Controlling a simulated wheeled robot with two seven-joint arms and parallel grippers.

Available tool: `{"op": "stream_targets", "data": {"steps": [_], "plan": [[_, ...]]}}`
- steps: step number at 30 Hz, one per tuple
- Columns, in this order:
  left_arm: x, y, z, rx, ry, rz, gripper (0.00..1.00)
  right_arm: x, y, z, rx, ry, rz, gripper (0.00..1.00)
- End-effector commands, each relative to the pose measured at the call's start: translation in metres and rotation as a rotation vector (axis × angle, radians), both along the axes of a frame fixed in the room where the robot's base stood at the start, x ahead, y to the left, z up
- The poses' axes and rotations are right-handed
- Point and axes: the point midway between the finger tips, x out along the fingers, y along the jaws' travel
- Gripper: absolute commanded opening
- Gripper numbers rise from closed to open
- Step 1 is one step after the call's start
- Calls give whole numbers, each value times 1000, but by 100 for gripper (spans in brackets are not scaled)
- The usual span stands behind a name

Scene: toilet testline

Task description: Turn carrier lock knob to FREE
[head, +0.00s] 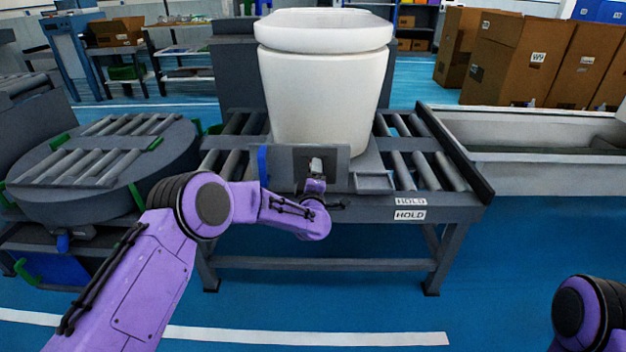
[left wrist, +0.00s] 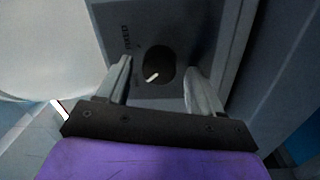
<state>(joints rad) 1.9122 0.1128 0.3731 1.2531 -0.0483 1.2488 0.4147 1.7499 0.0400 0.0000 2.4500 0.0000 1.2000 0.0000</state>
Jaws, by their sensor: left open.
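The carrier lock knob is a dark round knob (left wrist: 159,68) with a white pointer line, on a grey panel (left wrist: 185,22) in the left wrist view. A label that seems to read FIXED stands beside it; other marks are too small to read. My left gripper (left wrist: 164,80) is open, with one finger on each side of the knob. I cannot tell whether the fingers touch it. In the head view the panel (head: 334,180) is on the front of the carrier under the white toilet (head: 323,95), and my left gripper (head: 316,168) is in front of it. My right gripper is out of view.
The carrier sits on a roller conveyor (head: 425,170) with HOLD labels on its front rail. A blue part (head: 263,165) stands at the panel's left side. A round roller table (head: 100,165) is at left, a long grey trough (head: 540,165) at right. The floor in front is clear.

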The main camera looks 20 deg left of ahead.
Motion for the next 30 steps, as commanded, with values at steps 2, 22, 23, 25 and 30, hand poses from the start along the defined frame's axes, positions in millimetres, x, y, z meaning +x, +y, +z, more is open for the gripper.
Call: {"op": "stream_targets", "data": {"steps": [2,22,23,25,30], "plan": [[-10,-4,2,2,2,-4,66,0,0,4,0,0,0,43],[-98,-28,-4,0,-1,-1,66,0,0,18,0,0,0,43],[-98,-28,-4,0,-1,-1,66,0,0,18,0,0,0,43],[-98,-28,-4,0,0,-2,66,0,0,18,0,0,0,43],[-98,-29,-4,12,4,-3,66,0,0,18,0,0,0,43]]}}
